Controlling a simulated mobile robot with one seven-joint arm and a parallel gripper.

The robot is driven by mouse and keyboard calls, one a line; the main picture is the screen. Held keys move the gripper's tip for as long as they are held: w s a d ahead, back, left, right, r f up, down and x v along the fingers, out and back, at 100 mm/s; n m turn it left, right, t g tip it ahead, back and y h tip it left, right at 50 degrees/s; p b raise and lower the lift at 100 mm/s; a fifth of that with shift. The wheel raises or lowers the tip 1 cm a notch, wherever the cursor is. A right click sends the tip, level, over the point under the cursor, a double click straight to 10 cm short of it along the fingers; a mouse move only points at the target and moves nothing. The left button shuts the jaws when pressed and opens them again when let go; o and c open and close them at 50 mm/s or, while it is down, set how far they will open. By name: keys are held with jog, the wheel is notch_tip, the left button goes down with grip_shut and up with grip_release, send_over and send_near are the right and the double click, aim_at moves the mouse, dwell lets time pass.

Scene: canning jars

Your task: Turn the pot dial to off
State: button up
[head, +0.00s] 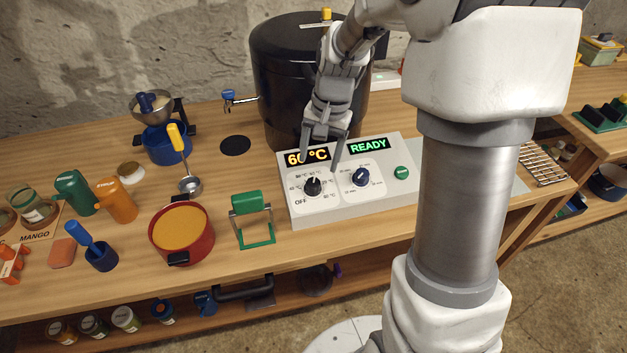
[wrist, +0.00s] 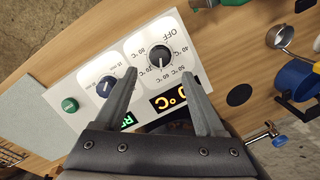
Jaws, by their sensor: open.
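The black pot dial (head: 313,187) is on the left of the white control panel (head: 344,207), below an orange display (head: 321,155) that appears to read 60 °C. In the wrist view the dial (wrist: 159,57) has a white mark pointing toward the display side, away from the OFF label (wrist: 177,34). My gripper (head: 320,164) is open and empty above the panel, with its fingers pointing down, just behind the dial in the head view. In the wrist view the dial lies between and beyond the fingertips (wrist: 159,73). I see no contact.
A second, blue dial (head: 361,177), a green button (head: 402,172) and a READY display (head: 367,145) are close by on the panel. The large dark pot (head: 283,75) stands behind. A green stand (head: 251,215) and a red pot (head: 181,256) are to the left.

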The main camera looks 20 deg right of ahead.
aim_at(314, 182)
jog(key=f, duration=0.5)
jog(key=a+f+b, duration=0.1)
jog(key=f, duration=0.2)
jog(key=shift+w, duration=0.35)
jog(key=shift+c, duration=0.2)
grip_shut()
